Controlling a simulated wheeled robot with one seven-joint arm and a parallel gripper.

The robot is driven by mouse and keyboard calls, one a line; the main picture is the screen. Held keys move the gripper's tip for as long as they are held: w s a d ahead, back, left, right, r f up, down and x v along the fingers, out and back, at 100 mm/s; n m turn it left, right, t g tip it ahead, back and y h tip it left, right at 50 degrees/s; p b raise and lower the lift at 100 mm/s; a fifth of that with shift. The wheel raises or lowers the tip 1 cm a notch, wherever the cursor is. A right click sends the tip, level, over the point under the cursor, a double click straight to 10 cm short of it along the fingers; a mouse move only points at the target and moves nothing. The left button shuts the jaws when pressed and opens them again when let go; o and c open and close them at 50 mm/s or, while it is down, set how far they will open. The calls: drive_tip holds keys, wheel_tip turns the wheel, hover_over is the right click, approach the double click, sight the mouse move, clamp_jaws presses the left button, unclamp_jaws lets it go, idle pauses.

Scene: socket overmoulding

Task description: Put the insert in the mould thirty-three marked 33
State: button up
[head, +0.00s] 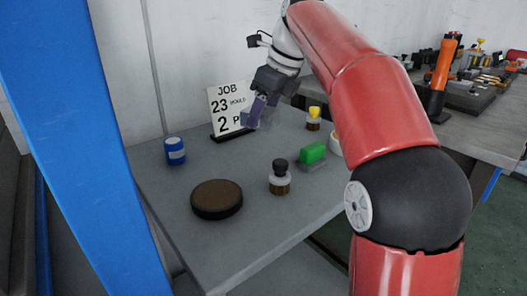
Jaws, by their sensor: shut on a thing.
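My gripper (259,110) is above the far part of the grey table, in front of the job card. It points down and is shut on a small purple-grey thing, largely covered by the fingers; I cannot tell its exact shape or whether it is the insert. I cannot make out any mould marked 33 in the head view.
On the table (240,240) are a blue can (175,151), a brown round pad (217,199), a black-topped jar (279,178), a green-topped block (313,153) and a yellow-topped jar (313,118). Another bench (480,135) at right holds an orange-handled tool (445,70) and dark blocks.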

sight(258, 151)
drive_tip(key=shift+f+b, duration=1)
drive_tip(key=shift+f, duration=2.3)
drive_tip(key=shift+f, duration=0.1)
drive_tip(key=o, duration=1.6)
drive_tip(key=shift+f, duration=0.1)
drive_tip(key=shift+c, duration=0.2)
